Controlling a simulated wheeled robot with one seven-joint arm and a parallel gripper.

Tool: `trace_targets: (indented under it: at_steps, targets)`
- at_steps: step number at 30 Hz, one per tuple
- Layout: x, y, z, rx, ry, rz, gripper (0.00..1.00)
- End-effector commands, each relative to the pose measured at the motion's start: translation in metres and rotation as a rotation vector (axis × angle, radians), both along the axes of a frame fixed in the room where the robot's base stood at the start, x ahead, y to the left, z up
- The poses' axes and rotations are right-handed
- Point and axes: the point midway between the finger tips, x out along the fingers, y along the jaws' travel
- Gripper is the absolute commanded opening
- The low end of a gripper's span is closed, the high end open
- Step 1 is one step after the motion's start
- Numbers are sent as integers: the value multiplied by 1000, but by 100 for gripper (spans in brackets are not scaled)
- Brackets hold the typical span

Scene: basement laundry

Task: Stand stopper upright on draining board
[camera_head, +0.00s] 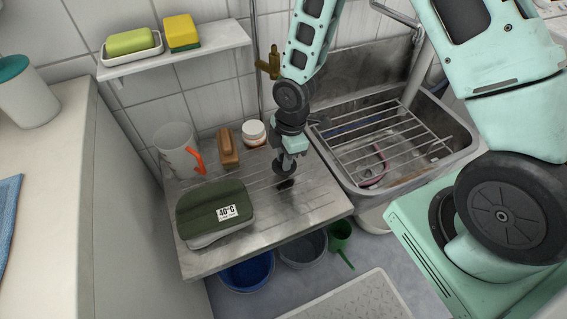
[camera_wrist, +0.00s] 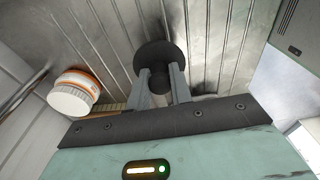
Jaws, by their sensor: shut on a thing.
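The stopper (camera_wrist: 158,56) is a dark round disc with a short knob, seen close up in the wrist view. My gripper (camera_wrist: 161,76) is shut on the knob, with one grey finger on each side. The disc faces away from my gripper toward the ribbed metal draining board (camera_wrist: 110,30). In the head view my gripper (camera_head: 285,158) is over the right part of the draining board (camera_head: 310,203), and the stopper (camera_head: 284,169) is small there. A dark patch lies on the board just below it. I cannot tell whether the stopper touches the board.
On the board are a green pad labelled 40°C (camera_head: 213,208), a clear jug (camera_head: 174,145), a brown-handled brush (camera_head: 227,147) and a white jar (camera_head: 253,133). The sink with a wire rack (camera_head: 385,140) is at right. The board's front right is clear.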

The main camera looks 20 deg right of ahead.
Motion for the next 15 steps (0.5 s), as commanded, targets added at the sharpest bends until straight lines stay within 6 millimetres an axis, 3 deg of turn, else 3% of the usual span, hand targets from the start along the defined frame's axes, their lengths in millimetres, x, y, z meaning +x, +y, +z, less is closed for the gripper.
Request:
trace_targets:
  at_steps: [4, 15]
  targets:
    - [-1, 0, -22, -1, 3, 0, 0]
    - [0, 0, -26, 0, 0, -1, 0]
